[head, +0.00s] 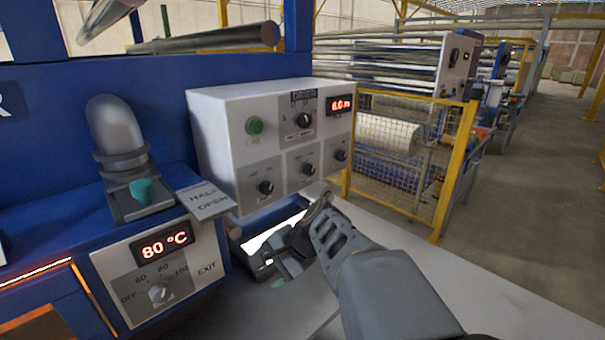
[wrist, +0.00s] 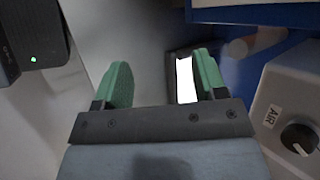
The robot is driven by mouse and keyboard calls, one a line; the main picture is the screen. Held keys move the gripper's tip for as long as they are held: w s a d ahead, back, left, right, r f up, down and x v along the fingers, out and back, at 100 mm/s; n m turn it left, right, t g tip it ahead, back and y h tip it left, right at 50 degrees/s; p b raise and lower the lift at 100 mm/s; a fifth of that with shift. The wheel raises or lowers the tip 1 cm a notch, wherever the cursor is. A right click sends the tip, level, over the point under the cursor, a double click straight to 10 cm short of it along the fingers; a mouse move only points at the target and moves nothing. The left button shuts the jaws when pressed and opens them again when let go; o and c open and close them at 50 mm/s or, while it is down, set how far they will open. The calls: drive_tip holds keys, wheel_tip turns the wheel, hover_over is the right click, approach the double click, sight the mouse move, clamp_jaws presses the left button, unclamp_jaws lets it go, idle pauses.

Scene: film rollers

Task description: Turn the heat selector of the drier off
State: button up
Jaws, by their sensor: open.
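The heat selector (head: 159,293) is a small grey knob on a light panel (head: 120,262) at the lower left in the head view. Marks OFF, 60, 80 and 100 surround it, and a red display (head: 165,245) above reads 80 °C. The knob's exact pointing is too small to tell. My gripper (head: 284,262) is right of this panel, apart from the knob, below the white control box. In the wrist view my gripper (wrist: 162,78) has its two green fingers spread with nothing held between them. The heat selector is not recognisable in the wrist view.
A white control box (head: 215,120) with several black knobs and a green button stands behind my gripper. A grey pipe fitting (head: 118,135) rises above the heat panel. A yellow mesh guard (head: 430,165) stands right. The wrist view shows a grey box (wrist: 285,95) labelled AIR.

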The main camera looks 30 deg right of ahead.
drive_tip(key=w+d+r+m+t, duration=0.2)
drive_tip(key=w+d+m, duration=0.1)
drive_tip(key=d+m, duration=0.15)
drive_tip(key=m+t+h, duration=0.2)
drive_tip(key=m+t, duration=0.8)
drive_tip(key=m, duration=0.4)
approach(312, 171)
drive_tip(key=p+x, duration=0.1)
drive_tip(key=x, duration=0.9)
drive_tip(key=shift+w+r+p, duration=0.1)
drive_tip(key=shift+r+p, duration=0.05)
drive_tip(key=shift+p, duration=0.25)
drive_tip(key=c, duration=0.9)
